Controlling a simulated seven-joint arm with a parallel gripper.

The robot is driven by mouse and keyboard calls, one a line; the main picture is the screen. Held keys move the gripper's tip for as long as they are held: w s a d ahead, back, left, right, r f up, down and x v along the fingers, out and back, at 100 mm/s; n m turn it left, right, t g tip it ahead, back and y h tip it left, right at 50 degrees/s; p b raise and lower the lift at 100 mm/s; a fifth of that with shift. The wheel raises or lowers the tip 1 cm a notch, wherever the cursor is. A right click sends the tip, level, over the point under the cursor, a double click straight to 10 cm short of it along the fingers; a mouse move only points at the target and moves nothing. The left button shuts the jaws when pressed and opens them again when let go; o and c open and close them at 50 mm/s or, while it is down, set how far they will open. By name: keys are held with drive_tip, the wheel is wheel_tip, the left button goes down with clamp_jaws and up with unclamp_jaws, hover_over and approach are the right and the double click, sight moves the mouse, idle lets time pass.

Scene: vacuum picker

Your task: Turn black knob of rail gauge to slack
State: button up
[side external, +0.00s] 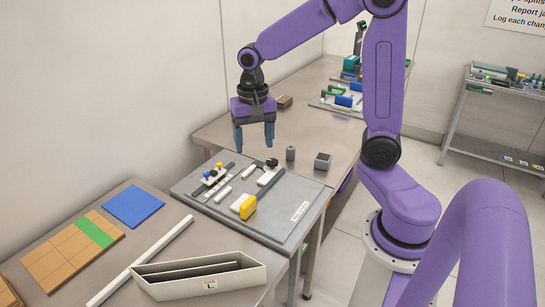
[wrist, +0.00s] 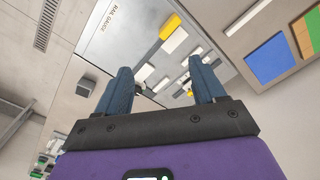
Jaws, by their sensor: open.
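The rail gauge is a grey board (side external: 285,222) on the bench, and its printed label shows in the wrist view (wrist: 112,18). A black knob (side external: 271,162) sits on a white block near the board's far edge. In the wrist view the knob is hard to make out. A yellow block (side external: 247,207) stands nearer the front, also in the wrist view (wrist: 170,26). My gripper (side external: 254,142) points down above the far part of the board, apart from the knob. In the wrist view its blue fingers (wrist: 158,68) are spread with nothing held between them.
White bars and a small mount with yellow and black tops (side external: 214,175) lie left of the knob. A grey cylinder (side external: 291,153) and a grey box (side external: 322,161) stand beyond the board. An open white bin (side external: 200,284) and a blue mat (side external: 134,206) are on the near bench.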

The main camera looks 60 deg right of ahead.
drive_tip(key=w+d+m, duration=0.5)
drive_tip(key=d+m, duration=0.2)
drive_tip(key=d, duration=0.1)
drive_tip(key=m, duration=0.9)
approach(273, 160)
wheel_tip(273, 160, down, 8)
drive_tip(key=shift+w+a+f, duration=0.1)
drive_tip(key=shift+a, duration=0.05)
drive_tip(key=shift+n, duration=0.3)
drive_tip(key=c, duration=1.1)
